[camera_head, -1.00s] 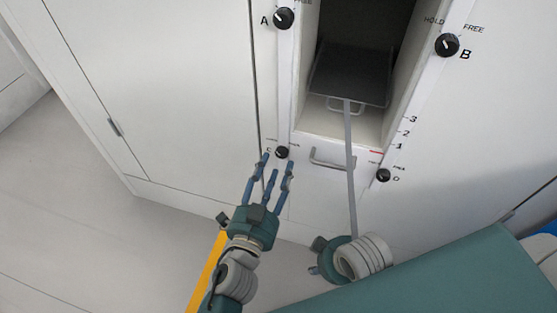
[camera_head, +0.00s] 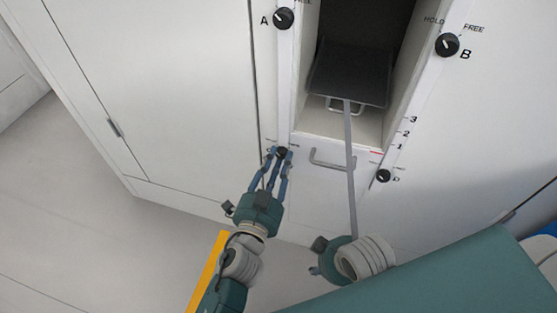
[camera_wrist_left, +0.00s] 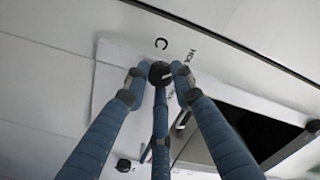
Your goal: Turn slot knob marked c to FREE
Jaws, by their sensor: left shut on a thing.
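The knob marked C (camera_head: 281,152) is a small black dial low on the white strip left of the open bay. In the left wrist view the knob (camera_wrist_left: 160,73) sits below the letter C, with part of a HOLD label to its right; its pointer is mostly hidden. My left gripper (camera_head: 277,158) has its blue fingers closed around the knob; in the left wrist view the fingertips (camera_wrist_left: 158,80) touch it from both sides and below. My right gripper (camera_head: 322,258) shows only in part at the lower middle, its fingers out of sight.
Knobs A (camera_head: 284,18), B (camera_head: 447,44) and D (camera_head: 383,176) sit on the same front. A drawer handle (camera_head: 330,159) is right of knob C.

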